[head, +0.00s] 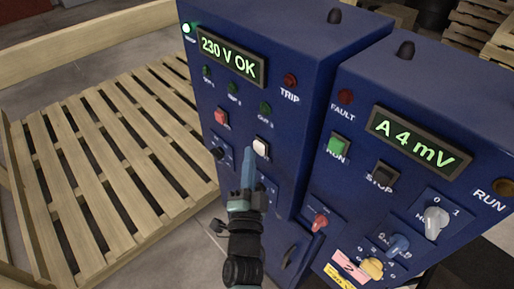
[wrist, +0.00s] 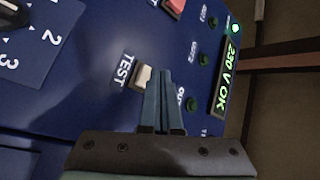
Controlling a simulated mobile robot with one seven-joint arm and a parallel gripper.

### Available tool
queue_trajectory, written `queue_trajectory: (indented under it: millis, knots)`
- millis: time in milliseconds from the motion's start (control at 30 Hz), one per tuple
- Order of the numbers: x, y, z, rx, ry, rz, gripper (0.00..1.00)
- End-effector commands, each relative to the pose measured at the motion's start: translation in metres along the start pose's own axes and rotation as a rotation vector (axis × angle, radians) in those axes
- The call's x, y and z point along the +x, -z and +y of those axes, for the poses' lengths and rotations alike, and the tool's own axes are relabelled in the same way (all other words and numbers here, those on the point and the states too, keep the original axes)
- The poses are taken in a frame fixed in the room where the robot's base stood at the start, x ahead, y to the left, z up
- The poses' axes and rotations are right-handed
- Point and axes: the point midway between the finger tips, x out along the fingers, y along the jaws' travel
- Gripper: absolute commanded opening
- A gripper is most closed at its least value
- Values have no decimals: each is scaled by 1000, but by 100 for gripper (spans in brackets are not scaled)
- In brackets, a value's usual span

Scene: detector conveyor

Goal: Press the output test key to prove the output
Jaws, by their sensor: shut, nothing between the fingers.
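The output test key is a small white key (head: 261,147) on the front of the left blue cabinet (head: 290,130). In the wrist view the white key (wrist: 142,76) sits beside the label TEST. My gripper (head: 249,153) is shut and empty, with its fingertips just left of the key in the head view. In the wrist view the fingertips (wrist: 164,75) are just right of the key and partly overlap its edge; I cannot tell whether they touch it. The display (head: 228,57) reads 230 V OK. Lamps OUT 1, OUT 2 and OUT 3 (head: 265,108) look dark green.
A red key (head: 221,117) is up and left of the test key. A dark knob (head: 217,153) lies left of it. The right cabinet carries a display (head: 417,142) reading A 4 mV, a green key (head: 339,145) and several knobs. A wooden pallet (head: 120,150) lies left.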

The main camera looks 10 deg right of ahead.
Motion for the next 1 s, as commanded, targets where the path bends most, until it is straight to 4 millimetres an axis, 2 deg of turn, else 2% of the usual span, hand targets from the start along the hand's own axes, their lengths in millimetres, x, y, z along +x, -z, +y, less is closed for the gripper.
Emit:
queue_trajectory:
  millis: [1000]
  knots:
    - [7, 6, 5, -1, 1, 3, 0]
